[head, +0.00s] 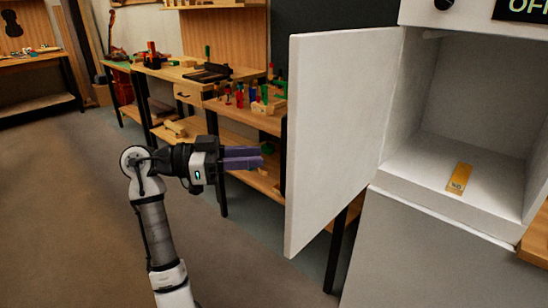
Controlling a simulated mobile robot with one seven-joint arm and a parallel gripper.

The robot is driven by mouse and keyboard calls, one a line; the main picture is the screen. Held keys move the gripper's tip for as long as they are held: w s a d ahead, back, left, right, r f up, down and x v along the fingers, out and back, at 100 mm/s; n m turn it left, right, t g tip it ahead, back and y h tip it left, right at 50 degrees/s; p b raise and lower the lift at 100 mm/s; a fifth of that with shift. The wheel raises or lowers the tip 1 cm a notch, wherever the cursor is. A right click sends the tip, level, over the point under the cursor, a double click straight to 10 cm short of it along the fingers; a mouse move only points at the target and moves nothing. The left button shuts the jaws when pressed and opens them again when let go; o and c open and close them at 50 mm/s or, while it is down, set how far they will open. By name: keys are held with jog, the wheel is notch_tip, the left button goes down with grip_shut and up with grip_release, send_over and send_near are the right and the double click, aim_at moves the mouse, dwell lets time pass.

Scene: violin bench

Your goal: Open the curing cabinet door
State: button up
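The curing cabinet (404,185) stands at the right, white and box-shaped, with its inside in plain view. Its white door (338,140) stands wide open, swung out to the left of the opening. The fingers appear apart from the door and hold nothing that I can see. The handle does not show.
A yellow tag (459,178) lies on the cabinet floor. An "OFF" display (523,9) and dark knob (443,4) sit above. Wooden workbenches (200,85) with tools and bottles stand behind my gripper. The floor (75,200) at the left is clear.

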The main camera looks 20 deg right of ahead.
jog(key=v, duration=0.6)
jog(key=shift+a, duration=0.25)
